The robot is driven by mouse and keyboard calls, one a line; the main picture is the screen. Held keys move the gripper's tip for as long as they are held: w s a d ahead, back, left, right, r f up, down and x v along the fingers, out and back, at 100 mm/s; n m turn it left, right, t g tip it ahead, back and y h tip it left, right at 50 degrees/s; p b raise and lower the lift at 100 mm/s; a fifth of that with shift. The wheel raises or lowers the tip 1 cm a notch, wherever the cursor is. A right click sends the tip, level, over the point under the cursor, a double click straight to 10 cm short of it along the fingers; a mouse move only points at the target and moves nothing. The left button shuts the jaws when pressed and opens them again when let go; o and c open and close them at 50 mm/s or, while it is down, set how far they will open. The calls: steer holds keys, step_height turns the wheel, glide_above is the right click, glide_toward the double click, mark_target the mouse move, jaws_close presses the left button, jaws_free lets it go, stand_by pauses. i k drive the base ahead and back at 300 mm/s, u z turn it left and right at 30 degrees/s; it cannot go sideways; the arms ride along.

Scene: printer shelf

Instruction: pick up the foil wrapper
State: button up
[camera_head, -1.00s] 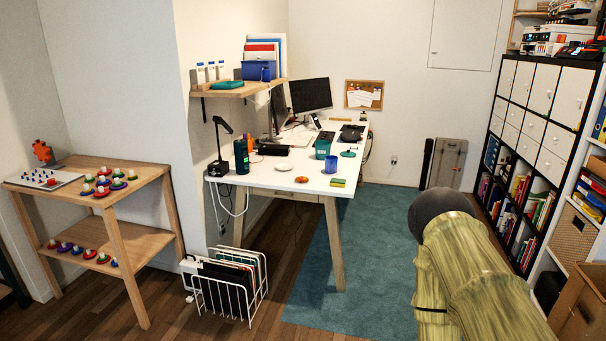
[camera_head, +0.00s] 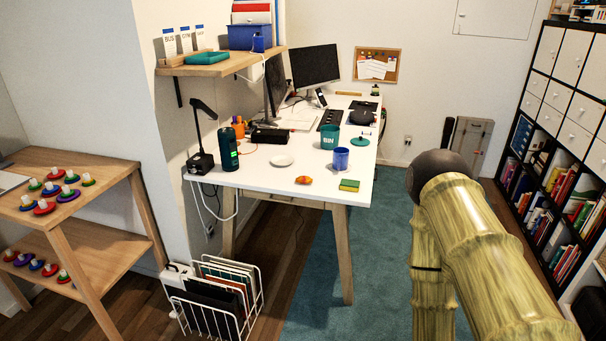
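A small crumpled orange and red item (camera_head: 304,180), which looks like the foil wrapper, lies on the white desk (camera_head: 262,181) near its front edge. It sits between a white plate (camera_head: 282,161) and a yellow-green sponge (camera_head: 349,185). My arm fills the lower right of the view, over the floor to the right of the desk. My gripper's fingers do not show, so I cannot see whether it is open or shut.
A blue cup (camera_head: 341,159), a teal bin (camera_head: 330,137) and a dark green bottle (camera_head: 227,149) stand on the desk. A white wire file rack (camera_head: 215,305) stands on the floor before it. A wooden shelf (camera_head: 222,64) overhangs the back left. Teal carpet (camera_head: 385,250) is clear.

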mark_target(302, 179)
steer(key=u, duration=0.45)
steer(key=i, duration=0.6)
steer(key=u, duration=0.55)
steer(key=i, duration=0.7)
steer(key=z, duration=0.25)
